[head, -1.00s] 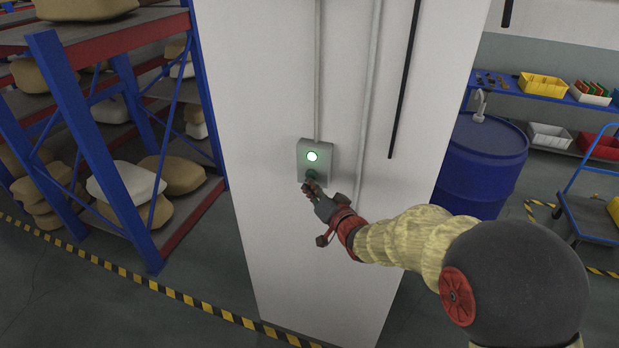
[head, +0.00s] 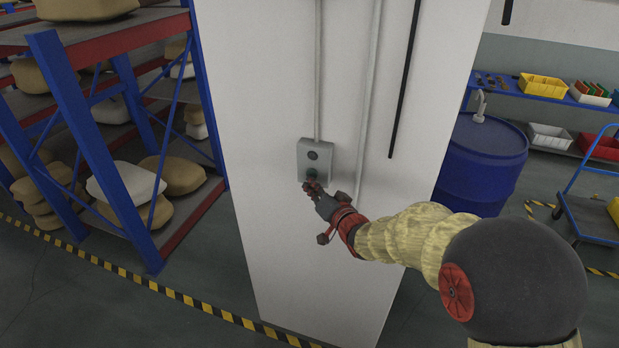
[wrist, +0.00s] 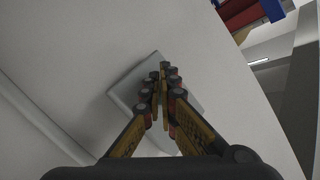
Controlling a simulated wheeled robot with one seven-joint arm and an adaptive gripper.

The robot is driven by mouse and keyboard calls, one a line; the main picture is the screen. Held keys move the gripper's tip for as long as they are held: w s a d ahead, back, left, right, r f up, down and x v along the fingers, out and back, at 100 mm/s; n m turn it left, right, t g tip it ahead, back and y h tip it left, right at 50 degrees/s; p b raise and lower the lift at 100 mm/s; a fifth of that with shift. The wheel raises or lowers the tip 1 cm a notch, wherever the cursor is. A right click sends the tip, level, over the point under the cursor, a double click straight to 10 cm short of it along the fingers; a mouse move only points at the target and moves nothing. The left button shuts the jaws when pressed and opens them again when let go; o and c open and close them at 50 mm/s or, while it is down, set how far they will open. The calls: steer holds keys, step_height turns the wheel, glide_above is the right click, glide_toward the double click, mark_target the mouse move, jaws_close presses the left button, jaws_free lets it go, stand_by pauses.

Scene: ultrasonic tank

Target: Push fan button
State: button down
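A grey control box (head: 325,158) is mounted on the white pillar. Its round upper lamp (head: 313,154) is dark. The green button (head: 312,173) sits below the lamp, just above my fingertips and partly hidden by them. My gripper (head: 311,187) is at the lower part of the box, with its fingers close together and nothing seen between them. In the wrist view the gripper (wrist: 163,75) points at the box (wrist: 122,91), its fingers covering the middle of the box. I cannot tell whether the fingertips touch the button.
The white pillar (head: 285,230) carries thin conduits above and beside the box. A blue shelving rack (head: 90,150) with sacks stands at the left. A blue drum (head: 480,165) and a blue trolley (head: 590,215) stand at the right.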

steer(key=shift+s+r, duration=0.1)
steer(key=shift+r, duration=0.05)
steer(key=s+a+b, duration=0.1)
steer(key=s+a, duration=0.1)
steer(key=s, duration=0.3)
steer(key=shift+s, duration=0.35)
stand_by(0.3)
